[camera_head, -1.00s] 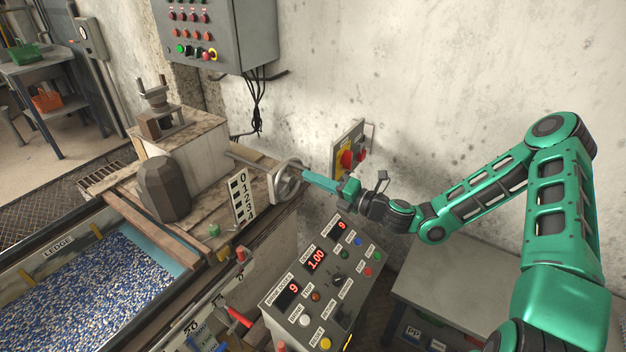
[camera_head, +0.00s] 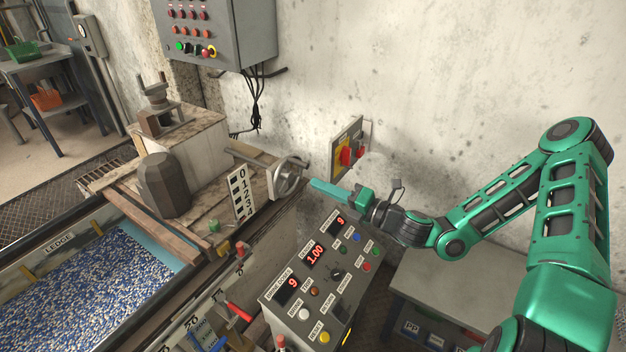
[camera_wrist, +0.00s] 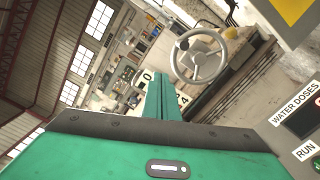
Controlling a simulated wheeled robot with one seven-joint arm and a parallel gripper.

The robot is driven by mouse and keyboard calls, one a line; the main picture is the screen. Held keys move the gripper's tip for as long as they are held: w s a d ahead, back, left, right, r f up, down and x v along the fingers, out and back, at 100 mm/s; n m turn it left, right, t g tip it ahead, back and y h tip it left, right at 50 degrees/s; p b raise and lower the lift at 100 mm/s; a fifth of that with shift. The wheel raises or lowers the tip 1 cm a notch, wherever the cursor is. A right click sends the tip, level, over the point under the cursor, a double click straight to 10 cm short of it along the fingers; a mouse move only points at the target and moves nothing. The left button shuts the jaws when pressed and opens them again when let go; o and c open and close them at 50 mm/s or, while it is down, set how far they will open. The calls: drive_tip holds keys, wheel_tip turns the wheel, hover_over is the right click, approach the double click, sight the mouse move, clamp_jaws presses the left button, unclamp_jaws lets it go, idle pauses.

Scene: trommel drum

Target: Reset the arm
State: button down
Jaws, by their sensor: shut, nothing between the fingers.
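My green arm reaches in from the right in the head view. My gripper (camera_head: 314,184) is shut and empty, its long green fingers pointing left over the control console. The fingertips are just right of the grey handwheel (camera_head: 288,177) and appear apart from it. In the wrist view the shut fingers (camera_wrist: 162,92) point ahead, with the handwheel (camera_wrist: 201,56) beyond them and to the right.
The control console (camera_head: 318,290) with red digit displays stands below my gripper. A red and yellow switch box (camera_head: 347,152) is on the wall behind. A number plate (camera_head: 241,193) stands left of the handwheel. A grey table (camera_head: 450,285) lies under my arm.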

drive_tip(key=s+d+f+n+g+h, duration=0.3)
drive_tip(key=s+d+f+n+g, duration=0.2)
drive_tip(key=s+n, duration=0.45)
drive_tip(key=s+d+f+n+g+h, duration=0.3)
drive_tip(key=s+d+f+n+g, duration=0.25)
drive_tip(key=n, duration=0.65)
drive_tip(key=s+d+r+n+g+h, duration=0.1)
drive_tip(key=s+d+r+n+h, duration=0.3)
drive_tip(key=d, duration=0.4)
drive_tip(key=s+d+r+n+h, duration=0.2)
drive_tip(key=s+d+r+n, duration=0.15)
drive_tip(key=d+r, duration=0.3)
drive_tip(key=s+d+r+n+h, duration=0.1)
drive_tip(key=s+d+r+n, duration=0.2)
drive_tip(key=s+d+r, duration=0.4)
drive_tip(key=s+r, duration=0.3)
drive_tip(key=s, duration=0.2)
drive_tip(key=shift+s+r+h, duration=0.2)
drive_tip(key=shift+r+h, duration=0.15)
drive_tip(key=shift+h, duration=0.05)
